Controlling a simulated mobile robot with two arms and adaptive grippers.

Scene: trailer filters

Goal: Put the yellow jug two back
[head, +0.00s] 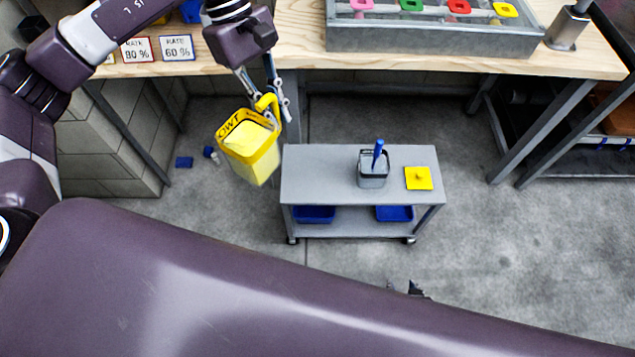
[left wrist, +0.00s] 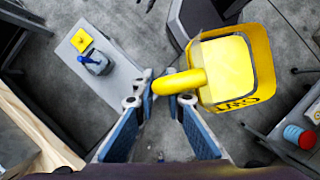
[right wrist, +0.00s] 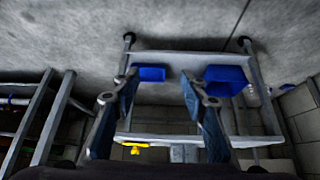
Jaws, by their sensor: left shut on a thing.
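The yellow jug two (head: 252,160), with dark lettering near its rim, hangs tilted in the air left of the grey cart in the head view. My left gripper (head: 268,102) is shut on its handle. In the left wrist view the jug (left wrist: 228,70) extends to the right of the fingers, its handle between the fingertips. A paler yellow surface shows inside the jug. My right gripper (right wrist: 158,78) is open and empty in the right wrist view, with the cart beyond it. In the head view my own body hides most of the right arm.
The grey cart (head: 325,175) carries a grey container with a blue handle (head: 373,170) and a yellow square lid (head: 418,178). Blue bins (head: 314,214) sit on its lower shelf. A wooden bench (head: 300,55) runs behind, with rate cards (head: 178,47) and a grey tray (head: 430,40).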

